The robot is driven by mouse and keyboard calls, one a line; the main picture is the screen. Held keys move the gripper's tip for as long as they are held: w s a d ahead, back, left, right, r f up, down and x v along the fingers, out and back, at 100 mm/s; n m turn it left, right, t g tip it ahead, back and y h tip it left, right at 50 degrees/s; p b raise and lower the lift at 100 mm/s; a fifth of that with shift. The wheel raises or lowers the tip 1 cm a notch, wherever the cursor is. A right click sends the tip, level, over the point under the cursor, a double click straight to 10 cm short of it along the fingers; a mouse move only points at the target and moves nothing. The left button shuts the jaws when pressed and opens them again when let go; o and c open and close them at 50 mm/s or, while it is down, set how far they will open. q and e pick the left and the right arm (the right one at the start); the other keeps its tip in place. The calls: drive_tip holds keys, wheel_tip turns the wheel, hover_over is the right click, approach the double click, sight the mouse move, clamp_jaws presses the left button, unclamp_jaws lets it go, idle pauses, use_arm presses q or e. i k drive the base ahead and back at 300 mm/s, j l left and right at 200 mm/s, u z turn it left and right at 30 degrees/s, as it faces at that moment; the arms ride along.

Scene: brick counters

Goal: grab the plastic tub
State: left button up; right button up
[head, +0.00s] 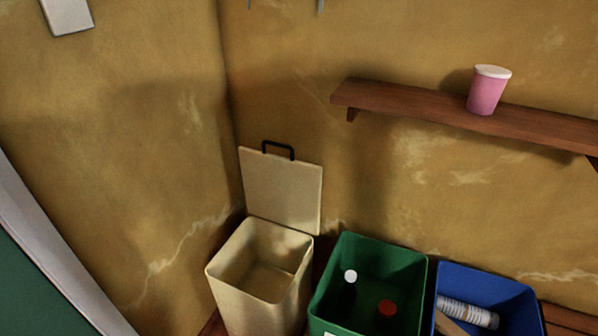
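A pink tapered tub (487,92) with a white top stands upright on the wooden wall shelf, in the upper right of the head view. It is the only tub-like thing I see on the shelf; whether it is plastic I cannot tell. Nothing touches it except the shelf under it. Neither of my grippers shows in the head view.
The brown shelf (420,104) runs along the right wall. Below stand a beige bin (258,310) with its lid (282,190) raised, a green bin (340,305) holding a white and a red item, and a blue bin (515,305) holding a ribbed cylinder (467,312).

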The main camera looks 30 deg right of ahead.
sight(488, 83)
drive_tip(key=z, duration=1.8)
